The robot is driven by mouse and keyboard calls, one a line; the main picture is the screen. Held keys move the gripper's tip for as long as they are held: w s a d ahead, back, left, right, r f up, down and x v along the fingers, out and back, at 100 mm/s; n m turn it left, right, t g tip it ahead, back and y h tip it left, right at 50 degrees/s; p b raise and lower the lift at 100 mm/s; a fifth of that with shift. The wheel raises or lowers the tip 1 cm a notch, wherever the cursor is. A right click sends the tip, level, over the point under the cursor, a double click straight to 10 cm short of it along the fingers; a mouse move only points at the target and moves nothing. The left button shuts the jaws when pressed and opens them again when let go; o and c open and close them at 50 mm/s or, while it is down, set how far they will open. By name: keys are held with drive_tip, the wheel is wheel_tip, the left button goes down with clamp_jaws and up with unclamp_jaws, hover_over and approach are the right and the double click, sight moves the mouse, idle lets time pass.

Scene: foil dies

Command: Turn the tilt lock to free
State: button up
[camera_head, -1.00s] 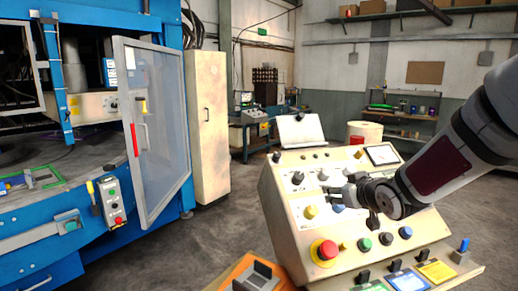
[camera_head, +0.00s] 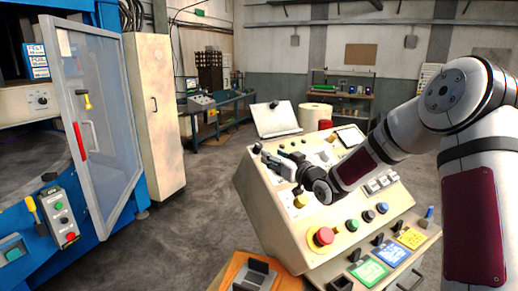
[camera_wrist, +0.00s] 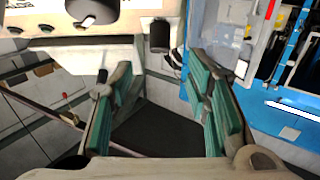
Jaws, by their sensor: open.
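The sloped control console (camera_head: 270,215) carries several knobs and buttons. No label reading tilt lock is legible, so I cannot tell for sure which control it is. A black knob (camera_head: 257,148) sits at the console's upper left corner. My gripper (camera_head: 276,161) is at the upper left of the panel, close to that knob. In the wrist view the gripper (camera_wrist: 160,80) has its green-padded fingers wide apart with nothing between them. A dark cylindrical knob (camera_wrist: 160,36) shows just beyond the fingertips, apart from them. My gripper hides part of the panel.
A white document stand (camera_head: 275,119) is behind the console. A blue machine with an open glazed door (camera_head: 100,120) stands left. Bare floor (camera_head: 195,215) lies between.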

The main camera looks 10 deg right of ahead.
sight(261, 148)
drive_tip(key=x, duration=0.9)
clamp_jaws()
